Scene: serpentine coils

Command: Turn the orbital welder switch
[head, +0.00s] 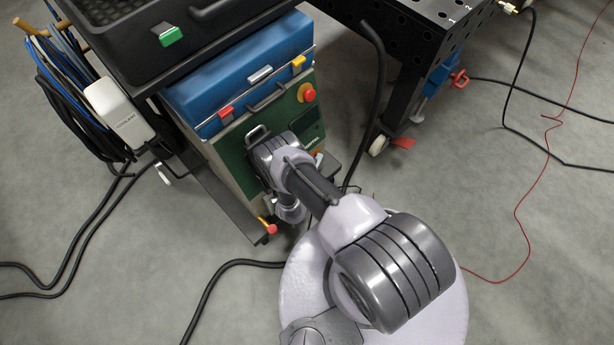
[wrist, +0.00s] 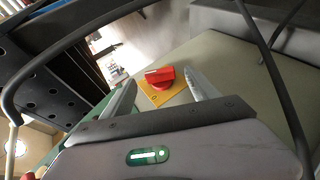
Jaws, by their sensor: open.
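The orbital welder (head: 233,158) is a box with a green front and a blue upper part, standing on a dark cart in the head view. In the wrist view a red rotary switch (wrist: 158,75) sits on a yellow plate (wrist: 163,93) on a pale beige panel. My gripper (wrist: 161,79) is open and empty, with one finger to each side of the switch in the picture. I cannot tell how far the fingertips stand from it. In the head view my arm covers part of the green front, and the fingers cannot be made out.
A red emergency button (head: 308,93) is at the welder's upper right. Black cables (wrist: 270,70) cross close in the wrist view. A perforated black table (head: 420,35) stands right of the welder, and coiled hoses (head: 75,105) hang at left. Grey floor is mostly open.

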